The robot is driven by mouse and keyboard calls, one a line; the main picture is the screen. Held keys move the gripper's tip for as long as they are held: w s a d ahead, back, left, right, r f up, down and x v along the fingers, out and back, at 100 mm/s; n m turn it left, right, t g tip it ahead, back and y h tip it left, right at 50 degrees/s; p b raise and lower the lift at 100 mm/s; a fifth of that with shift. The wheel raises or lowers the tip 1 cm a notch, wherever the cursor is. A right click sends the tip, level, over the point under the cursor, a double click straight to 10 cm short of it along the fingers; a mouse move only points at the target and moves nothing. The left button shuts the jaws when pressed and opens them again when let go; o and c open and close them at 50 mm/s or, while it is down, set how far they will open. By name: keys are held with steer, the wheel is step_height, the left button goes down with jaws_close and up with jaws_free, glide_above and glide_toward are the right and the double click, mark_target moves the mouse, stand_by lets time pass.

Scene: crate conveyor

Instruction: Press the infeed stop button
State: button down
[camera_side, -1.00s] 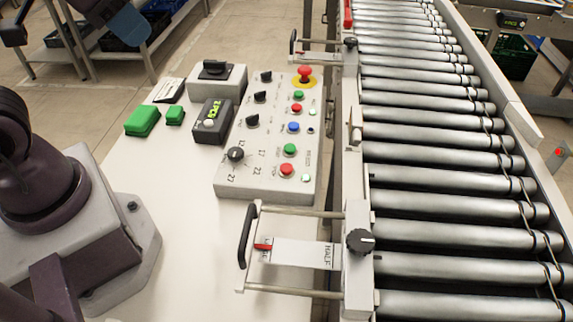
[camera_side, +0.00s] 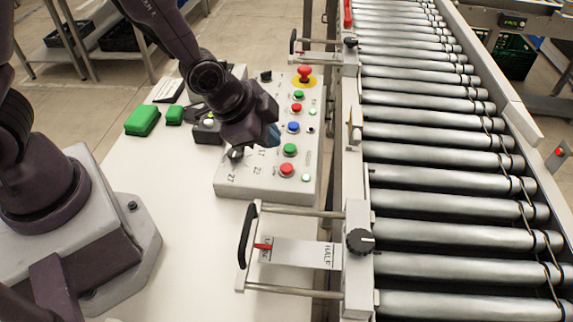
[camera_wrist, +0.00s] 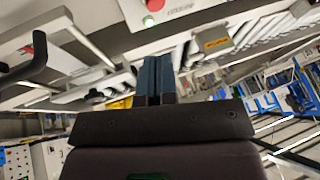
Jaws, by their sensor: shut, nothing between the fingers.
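The grey button panel (camera_side: 235,185) stands on the white table. Its lower pair is a green button (camera_side: 290,149) and a red button (camera_side: 287,169), with a lit green lamp (camera_side: 305,177) beside the red one. Another red button (camera_side: 297,108) sits higher up. The labels are too small to read, so I cannot tell which is infeed stop. My gripper (camera_side: 272,138) is shut and empty, above the panel's middle, left of the blue button (camera_side: 293,127). In the wrist view, a red button (camera_wrist: 155,5) and lit lamp (camera_wrist: 148,20) show beyond the shut fingers (camera_wrist: 158,62).
A red emergency mushroom button (camera_side: 305,73) stands at the panel's far end. The roller conveyor (camera_side: 440,180) runs along the right. A guide with a black handle (camera_side: 246,235) lies in front of the panel. Green blocks (camera_side: 142,120) sit at the left.

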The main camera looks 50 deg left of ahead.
mark_target(287, 169)
steer(key=w+r+m+t, duration=0.1)
steer(key=w, duration=0.1)
steer(key=w+r+m+t, duration=0.1)
steer(key=w+t, duration=0.1)
steer(key=shift+d+r, duration=0.15)
steer(key=shift+f, duration=4.4)
steer(key=shift+f, duration=0.1)
steer(key=shift+f, duration=0.35)
steer(key=shift+f, duration=0.4)
steer(key=shift+r, duration=0.15)
steer(key=shift+s+r, duration=0.1)
steer(key=shift+r, duration=0.6)
